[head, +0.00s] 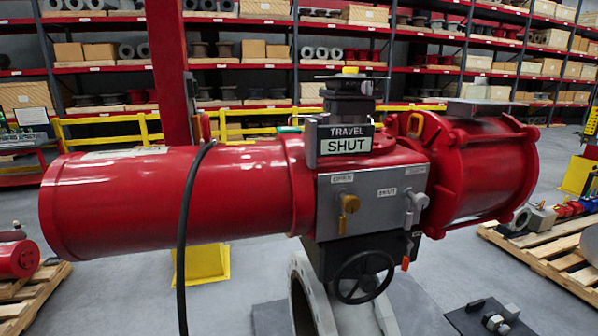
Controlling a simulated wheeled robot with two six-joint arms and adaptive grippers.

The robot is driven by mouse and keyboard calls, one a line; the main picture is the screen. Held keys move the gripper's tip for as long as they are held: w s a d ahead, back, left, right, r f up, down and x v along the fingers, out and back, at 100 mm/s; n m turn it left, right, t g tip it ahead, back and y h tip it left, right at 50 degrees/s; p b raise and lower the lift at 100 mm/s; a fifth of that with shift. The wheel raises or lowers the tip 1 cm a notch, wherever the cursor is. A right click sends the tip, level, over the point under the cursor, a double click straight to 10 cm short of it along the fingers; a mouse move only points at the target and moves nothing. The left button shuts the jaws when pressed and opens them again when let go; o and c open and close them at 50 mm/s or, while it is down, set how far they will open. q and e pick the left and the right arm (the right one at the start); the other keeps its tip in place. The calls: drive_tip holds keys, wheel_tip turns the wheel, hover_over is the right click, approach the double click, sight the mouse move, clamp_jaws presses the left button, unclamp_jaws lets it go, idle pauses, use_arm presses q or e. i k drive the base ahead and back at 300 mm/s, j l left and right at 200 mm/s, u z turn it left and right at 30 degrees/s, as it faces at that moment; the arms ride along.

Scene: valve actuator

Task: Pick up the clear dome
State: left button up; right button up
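I cannot make out a clear dome anywhere in the head view. The large red valve actuator (190,195) lies across the middle. On top of it stands a dark position indicator housing (352,100) with a small yellow piece (350,70) at its top. A sign (345,140) on it reads TRAVEL SHUT. Neither of my grippers is in view.
A grey panel (365,203) carries a brass lever (348,205) and a grey lever, above a black handwheel (362,277). A black cable hangs in front of the left cylinder. Pallets (555,255) stand at both sides. Yellow rails and loaded shelves are behind.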

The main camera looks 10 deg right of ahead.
sight(478, 91)
drive_tip(key=z, duration=1.3)
